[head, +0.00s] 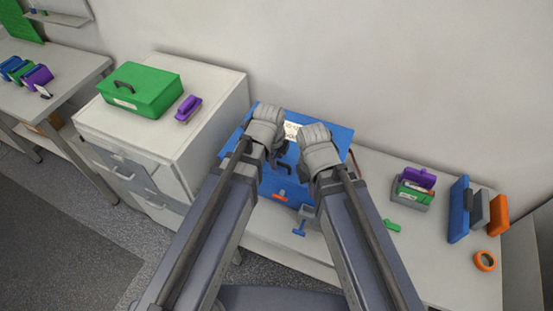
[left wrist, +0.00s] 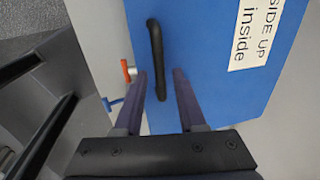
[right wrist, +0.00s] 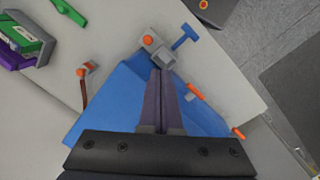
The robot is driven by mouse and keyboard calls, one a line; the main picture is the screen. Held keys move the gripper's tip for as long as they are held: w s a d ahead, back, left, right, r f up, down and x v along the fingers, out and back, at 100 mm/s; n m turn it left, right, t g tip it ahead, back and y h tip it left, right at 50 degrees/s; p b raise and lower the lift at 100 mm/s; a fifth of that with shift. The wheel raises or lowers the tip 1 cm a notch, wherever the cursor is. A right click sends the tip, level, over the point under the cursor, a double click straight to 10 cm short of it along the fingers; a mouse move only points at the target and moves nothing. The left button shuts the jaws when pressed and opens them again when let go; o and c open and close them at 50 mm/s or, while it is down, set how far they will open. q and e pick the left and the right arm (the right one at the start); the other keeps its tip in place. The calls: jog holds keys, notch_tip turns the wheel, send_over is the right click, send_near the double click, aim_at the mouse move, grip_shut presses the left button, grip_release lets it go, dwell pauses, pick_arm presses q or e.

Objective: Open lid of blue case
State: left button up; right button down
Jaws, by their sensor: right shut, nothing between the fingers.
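The blue case (head: 335,133) stands by the wall with its lid closed. A white label (left wrist: 256,30) and a black handle (left wrist: 155,50) are on the lid. My left gripper (left wrist: 159,74) is open above the lid, with the near end of the handle showing between its fingers; it does not grip it. My right gripper (right wrist: 161,70) is shut and empty, over the case near its front right corner. An orange latch (head: 280,197) shows on the case's front; two orange parts (right wrist: 196,92) show along that edge in the right wrist view. My arms hide part of the case.
A grey clamp with a blue handle (head: 299,226) sits at the case's front right corner. A green case (head: 150,90) and purple object (head: 188,107) stand on the left cabinet. Right of the case are a green-and-purple stack (head: 413,188), blue block (head: 459,208) and orange ring (head: 485,261).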

pick_arm(q)
grip_shut()
dwell(1.2)
